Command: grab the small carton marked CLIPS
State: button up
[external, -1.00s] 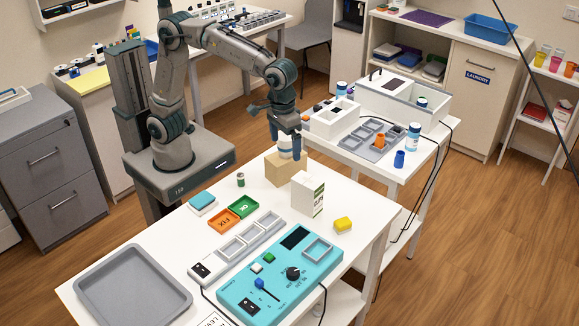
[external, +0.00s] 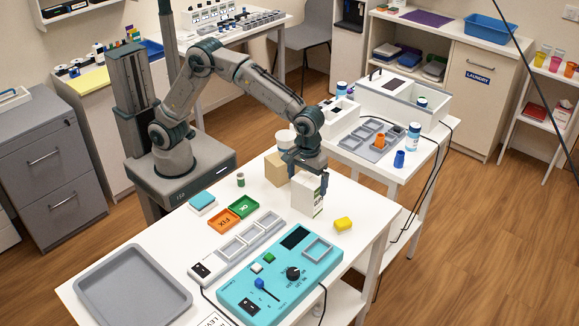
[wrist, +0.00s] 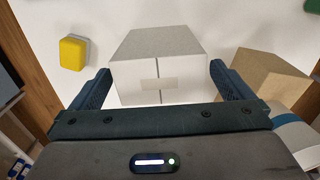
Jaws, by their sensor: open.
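A white carton (external: 306,200) with a green-edged printed side stands upright near the back right of the white table. Its lettering is too small to read. My gripper (external: 307,174) is over the top of this carton and hides its upper part in the external view. In the wrist view the carton (wrist: 160,52) lies between the two fingers of my open gripper (wrist: 160,82). A strip of tape crosses its near seam. Gaps show on both sides, so the fingers look apart from it.
A brown box (external: 277,170) stands close beside the carton, near one finger in the wrist view (wrist: 268,82). A white round container (external: 285,138) is by it. A yellow block (external: 343,224) lies to the right. A turquoise panel (external: 240,290) is in front.

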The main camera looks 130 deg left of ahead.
notch_tip(320, 180, down, 5)
jog(key=shift+a+f, duration=0.1)
jog(key=c, duration=0.9)
jog(key=shift+c, duration=0.2)
jog(key=shift+r, duration=0.25)
